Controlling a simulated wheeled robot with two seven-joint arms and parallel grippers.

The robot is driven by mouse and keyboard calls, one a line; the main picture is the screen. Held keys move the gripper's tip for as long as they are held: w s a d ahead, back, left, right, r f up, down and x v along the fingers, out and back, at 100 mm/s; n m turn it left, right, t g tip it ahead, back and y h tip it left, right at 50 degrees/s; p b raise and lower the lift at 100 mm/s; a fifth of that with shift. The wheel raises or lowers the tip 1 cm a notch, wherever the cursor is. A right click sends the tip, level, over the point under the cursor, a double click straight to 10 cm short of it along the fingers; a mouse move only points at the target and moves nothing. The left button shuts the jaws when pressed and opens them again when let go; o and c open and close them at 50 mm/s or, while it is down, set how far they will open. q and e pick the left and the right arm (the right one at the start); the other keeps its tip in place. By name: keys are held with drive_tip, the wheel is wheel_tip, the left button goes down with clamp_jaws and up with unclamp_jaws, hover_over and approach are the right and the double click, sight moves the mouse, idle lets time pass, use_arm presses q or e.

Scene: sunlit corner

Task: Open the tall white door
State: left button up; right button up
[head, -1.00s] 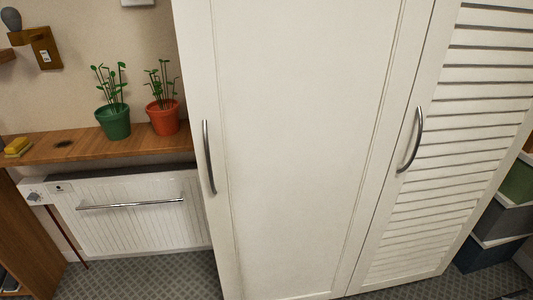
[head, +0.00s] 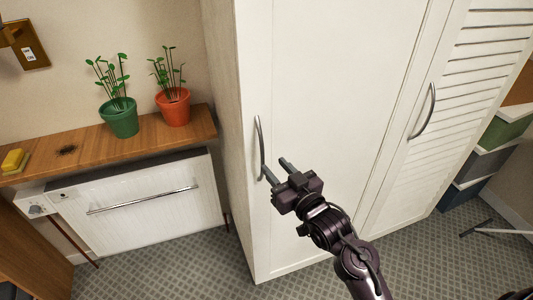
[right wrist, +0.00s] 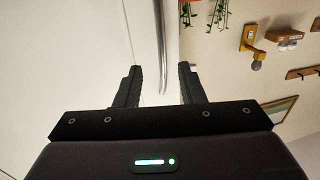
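The tall white door (head: 330,110) is a smooth panel at the front of a white cabinet and stands shut. Its curved metal handle (head: 259,148) is upright near the door's left edge. My right gripper (head: 277,170) is open in front of the door, close to the handle's lower part. In the right wrist view the handle (right wrist: 161,45) runs between the two spread fingers (right wrist: 158,85), ahead of the palm. I cannot tell whether the fingers touch it. My left gripper is not in view.
A louvered door (head: 455,100) with its own handle (head: 423,112) is at the right. Stacked boxes (head: 485,160) stand far right. Carpet is clear in front.

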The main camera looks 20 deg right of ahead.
sight(263, 155)
drive_tip(key=p+x, duration=0.1)
drive_tip(key=x, duration=0.4)
drive_tip(key=shift+w+a, duration=0.2)
clamp_jaws()
